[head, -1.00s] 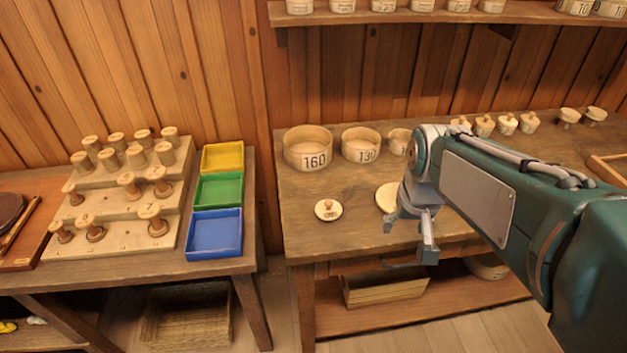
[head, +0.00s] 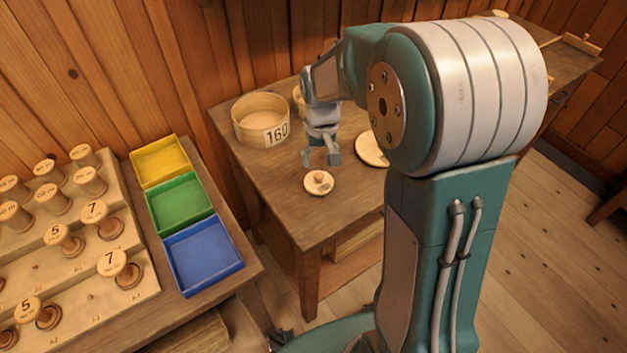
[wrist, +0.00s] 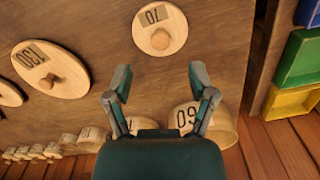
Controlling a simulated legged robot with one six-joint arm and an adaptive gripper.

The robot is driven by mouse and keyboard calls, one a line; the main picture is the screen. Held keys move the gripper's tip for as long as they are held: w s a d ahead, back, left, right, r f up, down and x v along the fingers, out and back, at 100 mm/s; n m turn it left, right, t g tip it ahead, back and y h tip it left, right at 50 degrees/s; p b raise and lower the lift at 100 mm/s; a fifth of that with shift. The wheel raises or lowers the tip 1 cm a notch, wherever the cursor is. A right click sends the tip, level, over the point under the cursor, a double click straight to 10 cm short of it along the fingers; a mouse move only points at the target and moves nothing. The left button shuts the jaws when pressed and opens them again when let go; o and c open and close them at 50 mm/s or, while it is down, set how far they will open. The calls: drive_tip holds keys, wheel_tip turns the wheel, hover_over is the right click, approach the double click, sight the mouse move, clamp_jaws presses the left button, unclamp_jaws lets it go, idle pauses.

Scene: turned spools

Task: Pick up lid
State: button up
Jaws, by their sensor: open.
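A small round wooden lid with a centre knob (head: 319,182) lies flat on the wooden table, near its front left corner. In the wrist view this lid (wrist: 171,39) is beyond the fingertips and carries a two-digit label. A larger pale lid (head: 369,150) lies to its right, partly hidden by my arm; in the wrist view this larger lid (wrist: 72,77) also shows a knob and a number. My gripper (head: 321,157) is open and empty, just behind the small lid and apart from it. The fingers (wrist: 160,78) are spread wide.
A round box marked 160 (head: 262,120) stands behind my gripper. A side table at left holds yellow (head: 160,161), green (head: 180,203) and blue (head: 204,255) trays and a stepped rack of spools (head: 75,245). Bare tabletop surrounds the small lid.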

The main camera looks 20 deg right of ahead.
sight(319, 175)
drive_tip(key=shift+d+f, duration=0.35)
drive_tip(key=shift+f, duration=0.55)
drive_tip(key=f, duration=0.2)
drive_tip(key=a+f, duration=0.1)
drive_tip(key=f, duration=0.1)
drive_tip(key=shift+w+a+f, duration=0.1)
drive_tip(key=shift+a+f, duration=0.05)
drive_tip(key=shift+f, duration=0.4)
drive_tip(key=shift+d, duration=0.4)
drive_tip(key=shift+c, duration=0.3)
drive_tip(key=c, duration=0.9)
drive_tip(key=shift+a, duration=0.15)
clamp_jaws()
